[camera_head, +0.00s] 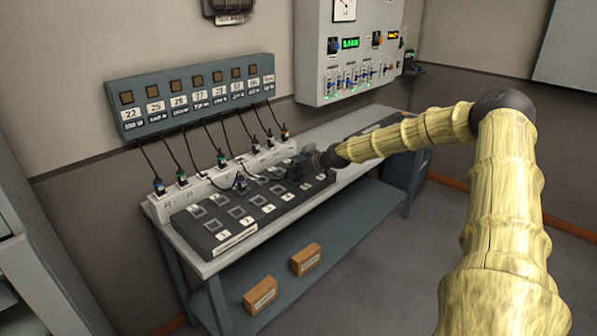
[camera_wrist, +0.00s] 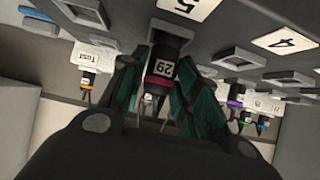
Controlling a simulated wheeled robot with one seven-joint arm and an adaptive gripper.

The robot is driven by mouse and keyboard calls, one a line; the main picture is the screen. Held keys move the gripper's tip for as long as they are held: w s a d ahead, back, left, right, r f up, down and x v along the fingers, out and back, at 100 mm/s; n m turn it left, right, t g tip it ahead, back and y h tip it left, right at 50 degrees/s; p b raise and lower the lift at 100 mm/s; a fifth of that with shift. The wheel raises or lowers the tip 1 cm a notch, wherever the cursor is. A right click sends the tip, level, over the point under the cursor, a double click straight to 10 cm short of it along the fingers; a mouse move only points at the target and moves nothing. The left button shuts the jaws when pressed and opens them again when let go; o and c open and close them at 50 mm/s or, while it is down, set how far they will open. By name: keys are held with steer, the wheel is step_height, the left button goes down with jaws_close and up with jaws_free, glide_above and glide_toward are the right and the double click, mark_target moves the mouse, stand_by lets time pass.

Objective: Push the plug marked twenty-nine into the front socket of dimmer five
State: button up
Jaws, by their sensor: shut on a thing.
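My gripper (camera_head: 303,167) is at the far right end of the black dimmer unit (camera_head: 270,203). In the wrist view its green-lined fingers (camera_wrist: 158,75) are shut on the plug marked 29 (camera_wrist: 159,69), a black plug with a pinkish-red band. The plug's front end meets the dark unit's face close to the label 5 (camera_wrist: 187,7). I cannot tell how deep it sits, and the socket is hidden behind it. The label 4 (camera_wrist: 286,41) shows to the right. In the head view the gripper hides the plug.
Several cabled plugs stand on the white strip (camera_head: 205,186) behind the unit, under the numbered panel (camera_head: 140,118). Their cables hang near my gripper. A control cabinet (camera_head: 310,60) with faders is on the wall. Two orange-brown boxes (camera_head: 260,293) lie on the lower shelf.

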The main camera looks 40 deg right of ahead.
steer(key=shift+s+f+b, duration=0.1)
steer(key=shift+f+b, duration=0.35)
steer(key=shift+f, duration=0.1)
stand_by(1.0)
steer(key=o, duration=1.2)
steer(key=shift+d, duration=0.1)
steer(key=shift+d, duration=0.1)
steer(key=shift+s+r, duration=0.4)
steer(key=shift+r, duration=0.05)
steer(key=v, duration=0.6)
steer(key=shift+s, duration=0.1)
